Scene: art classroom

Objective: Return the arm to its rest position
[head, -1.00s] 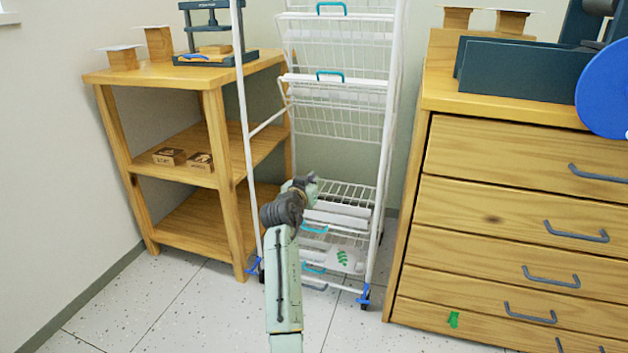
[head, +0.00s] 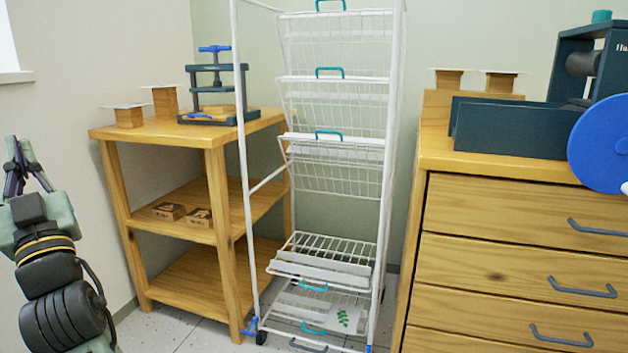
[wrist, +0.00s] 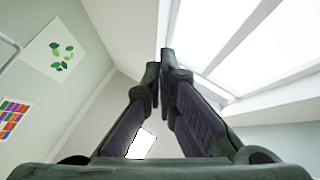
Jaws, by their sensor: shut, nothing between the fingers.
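My gripper (head: 18,160) is at the far left of the head view, raised and pointing up, with part of my dark wrist below it. In the wrist view my gripper (wrist: 160,75) has its two dark fingers closed together at the tips, with nothing between them. It touches nothing that I can see. Behind the fingers the wrist view shows upper walls and a bright skylight (wrist: 250,40).
A white wire rack (head: 335,185) with teal-handled shelves stands in the middle. Left of it is a wooden shelf unit (head: 215,140) carrying a small press (head: 215,85). A wooden drawer cabinet (head: 500,220) with a blue-wheeled machine (head: 600,145) is at right.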

